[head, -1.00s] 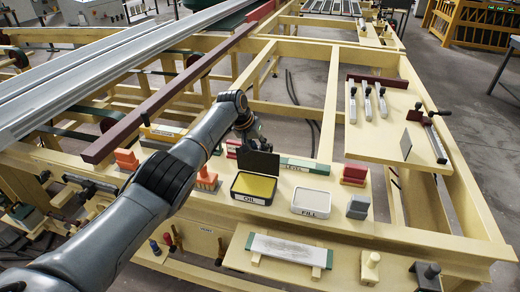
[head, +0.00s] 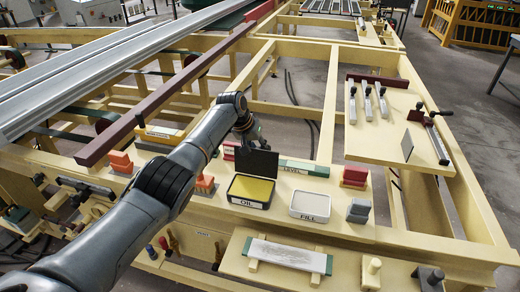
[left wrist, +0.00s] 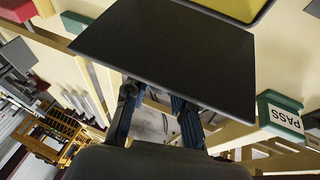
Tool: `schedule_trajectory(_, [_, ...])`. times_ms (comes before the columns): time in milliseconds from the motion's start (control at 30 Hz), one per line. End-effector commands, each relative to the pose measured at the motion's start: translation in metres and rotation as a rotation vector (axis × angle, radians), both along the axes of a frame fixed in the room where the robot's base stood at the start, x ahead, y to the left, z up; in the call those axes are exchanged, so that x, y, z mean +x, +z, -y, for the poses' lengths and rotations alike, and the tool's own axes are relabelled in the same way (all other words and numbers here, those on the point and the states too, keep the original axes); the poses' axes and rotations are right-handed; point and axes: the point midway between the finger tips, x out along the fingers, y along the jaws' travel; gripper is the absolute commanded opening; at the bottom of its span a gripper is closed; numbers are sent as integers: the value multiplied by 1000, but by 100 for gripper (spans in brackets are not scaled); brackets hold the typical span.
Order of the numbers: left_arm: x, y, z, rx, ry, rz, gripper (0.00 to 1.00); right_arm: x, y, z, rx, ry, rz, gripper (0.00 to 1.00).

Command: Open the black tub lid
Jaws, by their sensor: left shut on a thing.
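The black tub (head: 248,204), labelled OIL, stands on the near bench with its yellow contents exposed. Its black lid (head: 257,164) stands raised, roughly upright, along the tub's far edge. My left gripper (head: 253,142) is behind the lid, shut on its upper edge; the fingertips are partly hidden by the lid. In the left wrist view the lid (left wrist: 165,50) fills the upper middle, in front of my left gripper's fingers (left wrist: 155,98). A corner of the yellow surface (left wrist: 238,6) shows beyond it. My right gripper is not in view.
A white tub labelled FILL (head: 310,205) stands right of the black tub. A green LEVEL box (head: 304,168) lies behind it. Orange blocks (head: 205,184) are close to my left arm, and grey blocks (head: 358,211) stand farther right. A raised board with clamps (head: 395,125) is at the right.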

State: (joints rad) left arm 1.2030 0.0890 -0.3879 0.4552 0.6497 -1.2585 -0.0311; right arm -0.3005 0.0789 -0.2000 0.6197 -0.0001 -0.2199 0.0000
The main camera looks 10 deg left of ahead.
Motion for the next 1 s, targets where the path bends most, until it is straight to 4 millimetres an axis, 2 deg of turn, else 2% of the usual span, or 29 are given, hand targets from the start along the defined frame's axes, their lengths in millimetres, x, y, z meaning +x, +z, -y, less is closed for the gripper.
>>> schedule_trajectory(33, [3, 5, -2, 1, 3, 12, 0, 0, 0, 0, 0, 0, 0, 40])
schedule_trajectory(67, [3, 5, -2, 1, 3, 12, 26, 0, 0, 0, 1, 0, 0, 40])
schedule_trajectory(167, [3, 5, -2, 1, 2, 11, 46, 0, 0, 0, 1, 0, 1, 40])
schedule_trajectory(467, [1, 3, -1, 1, 1, 5, 46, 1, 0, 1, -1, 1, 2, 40])
schedule_trajectory(667, [-1, 10, -4, 0, 0, 5, 46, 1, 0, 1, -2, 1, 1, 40])
schedule_trajectory(833, [-8, 29, -10, 2, 1, 9, 46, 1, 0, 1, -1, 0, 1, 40])
schedule_trajectory(1000, [-19, 61, -20, 1, 1, 10, 46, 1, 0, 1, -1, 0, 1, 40])
